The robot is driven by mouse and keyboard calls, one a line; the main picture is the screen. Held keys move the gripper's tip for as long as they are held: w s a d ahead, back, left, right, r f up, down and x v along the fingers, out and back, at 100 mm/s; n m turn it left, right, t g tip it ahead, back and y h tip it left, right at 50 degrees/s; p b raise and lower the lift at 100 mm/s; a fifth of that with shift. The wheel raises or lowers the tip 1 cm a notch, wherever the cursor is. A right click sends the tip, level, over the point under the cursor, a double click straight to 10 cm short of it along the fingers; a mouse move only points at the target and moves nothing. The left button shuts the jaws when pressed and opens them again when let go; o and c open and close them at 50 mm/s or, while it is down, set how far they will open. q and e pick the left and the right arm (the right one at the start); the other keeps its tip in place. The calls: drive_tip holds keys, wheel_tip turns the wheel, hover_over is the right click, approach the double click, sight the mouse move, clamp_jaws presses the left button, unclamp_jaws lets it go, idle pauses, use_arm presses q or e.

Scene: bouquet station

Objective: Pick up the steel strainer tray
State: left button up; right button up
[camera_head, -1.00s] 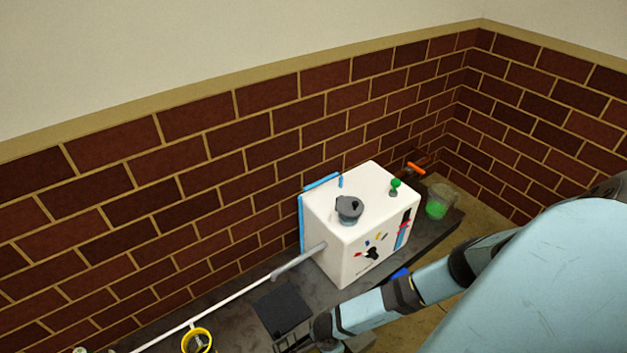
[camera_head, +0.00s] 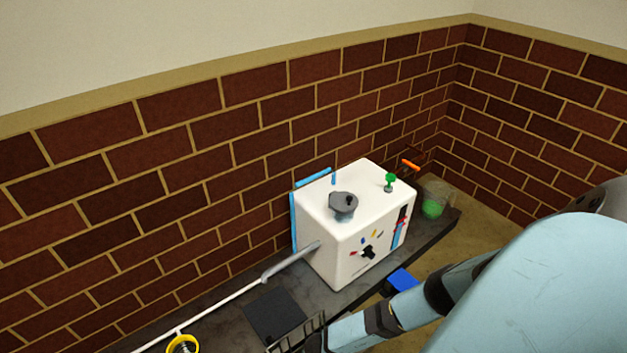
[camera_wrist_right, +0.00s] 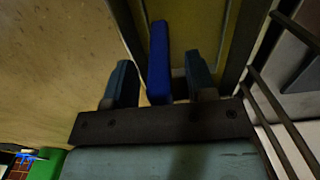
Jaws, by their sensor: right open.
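A metal wire-sided piece (camera_head: 300,334), possibly the steel strainer tray, shows at the bottom edge of the head view, partly hidden by my right arm. Dark bars along the right side of the right wrist view (camera_wrist_right: 282,122) may belong to it. My right gripper (camera_wrist_right: 160,80) is open, its two fingers apart. A blue bar (camera_wrist_right: 159,60) shows between the fingers; I cannot tell whether it lies between them or beyond. In the head view, my right arm runs to the bottom edge and its fingers do not show. My left gripper is not in view.
A white box-shaped machine (camera_head: 345,250) with a grey knob on top stands on the dark counter (camera_head: 225,300). A black square pad (camera_head: 275,314), a yellow ring (camera_head: 183,345), a blue block (camera_head: 403,281) and a green-filled container (camera_head: 432,207) are nearby. Brick walls close the back.

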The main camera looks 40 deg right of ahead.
drive_tip(key=shift+r, duration=0.1)
clamp_jaws()
